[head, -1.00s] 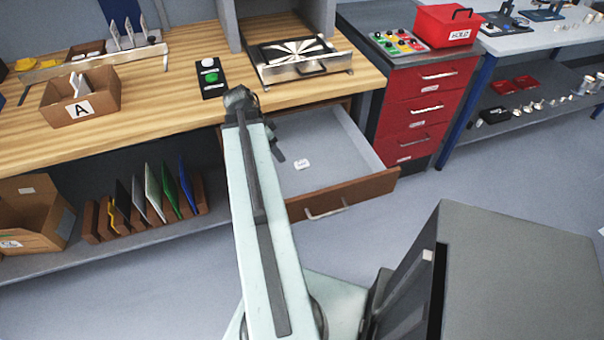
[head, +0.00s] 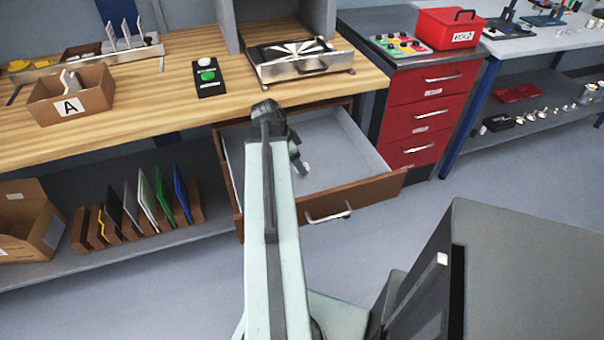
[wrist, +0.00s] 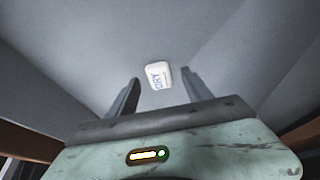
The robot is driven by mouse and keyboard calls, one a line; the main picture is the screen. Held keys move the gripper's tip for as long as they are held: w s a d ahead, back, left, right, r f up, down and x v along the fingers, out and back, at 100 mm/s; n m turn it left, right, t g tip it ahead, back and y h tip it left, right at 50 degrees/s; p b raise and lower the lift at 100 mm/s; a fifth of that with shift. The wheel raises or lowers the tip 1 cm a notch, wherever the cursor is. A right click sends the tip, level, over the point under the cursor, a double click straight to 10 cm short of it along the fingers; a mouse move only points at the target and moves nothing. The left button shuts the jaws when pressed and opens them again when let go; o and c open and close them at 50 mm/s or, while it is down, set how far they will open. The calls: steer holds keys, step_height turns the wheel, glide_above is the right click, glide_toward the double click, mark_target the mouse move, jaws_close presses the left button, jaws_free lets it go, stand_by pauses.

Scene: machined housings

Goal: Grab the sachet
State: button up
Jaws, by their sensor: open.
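The sachet (wrist: 158,77) is a small white packet with "DRY" printed on it. In the wrist view it lies on the grey floor of the open drawer, just beyond and between my fingertips. In the head view a small part of the sachet (head: 306,166) shows beside my gripper (head: 300,160), which hides the rest. In the wrist view my gripper (wrist: 161,88) is open, with one dark finger on each side and nothing between them. The drawer (head: 365,206) is pulled out under the wooden bench.
A red drawer cabinet (head: 428,110) stands close on the right. The grey drawer floor around the sachet looks clear.

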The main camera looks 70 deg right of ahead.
steer(key=shift+s+d+f, duration=0.1)
steer(key=shift+f, duration=0.2)
jaws_close()
steer(key=shift+r, duration=0.1)
step_height(320, 180, up, 10)
steer(key=p, duration=1)
steer(key=shift+r+p, duration=0.15)
steer(key=shift+p, duration=0.25)
